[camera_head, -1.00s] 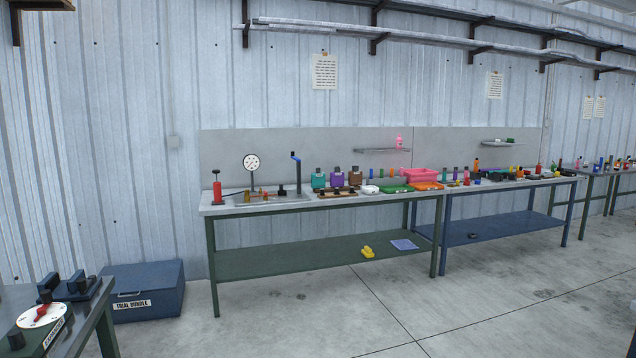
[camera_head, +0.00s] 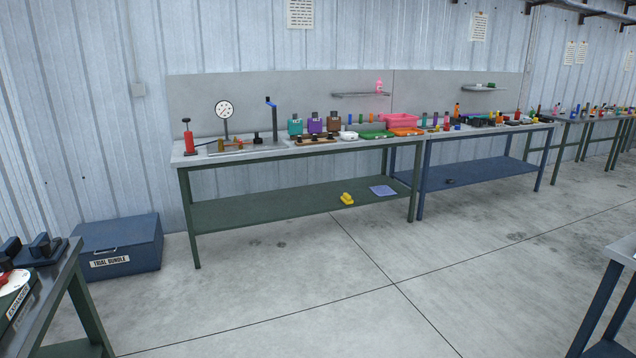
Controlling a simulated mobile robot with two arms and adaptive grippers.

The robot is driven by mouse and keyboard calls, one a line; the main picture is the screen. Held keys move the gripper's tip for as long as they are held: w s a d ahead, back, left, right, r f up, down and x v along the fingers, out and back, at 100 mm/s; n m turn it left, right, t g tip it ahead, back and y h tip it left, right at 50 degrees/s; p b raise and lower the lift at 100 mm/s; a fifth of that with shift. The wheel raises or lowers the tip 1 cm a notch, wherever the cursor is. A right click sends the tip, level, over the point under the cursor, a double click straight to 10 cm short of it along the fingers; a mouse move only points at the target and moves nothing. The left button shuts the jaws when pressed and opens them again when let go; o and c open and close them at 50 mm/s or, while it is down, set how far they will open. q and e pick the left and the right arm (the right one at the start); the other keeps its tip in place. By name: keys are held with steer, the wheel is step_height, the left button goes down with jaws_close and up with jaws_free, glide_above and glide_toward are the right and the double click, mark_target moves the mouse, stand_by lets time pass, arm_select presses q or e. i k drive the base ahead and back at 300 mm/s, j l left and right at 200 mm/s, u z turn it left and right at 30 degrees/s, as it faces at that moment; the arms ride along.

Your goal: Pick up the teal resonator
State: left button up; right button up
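A teal block-shaped piece (camera_head: 295,126), which looks like the teal resonator, stands upright at the back of the green-legged workbench (camera_head: 230,158). It is the leftmost of three similar pieces, beside a purple one (camera_head: 315,125) and a brown one (camera_head: 334,122). They stand at or behind a brown wooden holder (camera_head: 318,139); I cannot tell if they sit in it. Neither of my grippers is in view. The bench is some distance ahead across the floor.
A blue chest (camera_head: 125,250) labelled "TRIAL BUNDLE" sits on the floor left of the bench. A table corner (camera_head: 50,290) is at the near left, another table (camera_head: 622,250) at the right edge. A blue-legged bench (camera_head: 470,175) adjoins on the right. The concrete floor between is clear.

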mark_target(295, 125)
steer(key=i, duration=5)
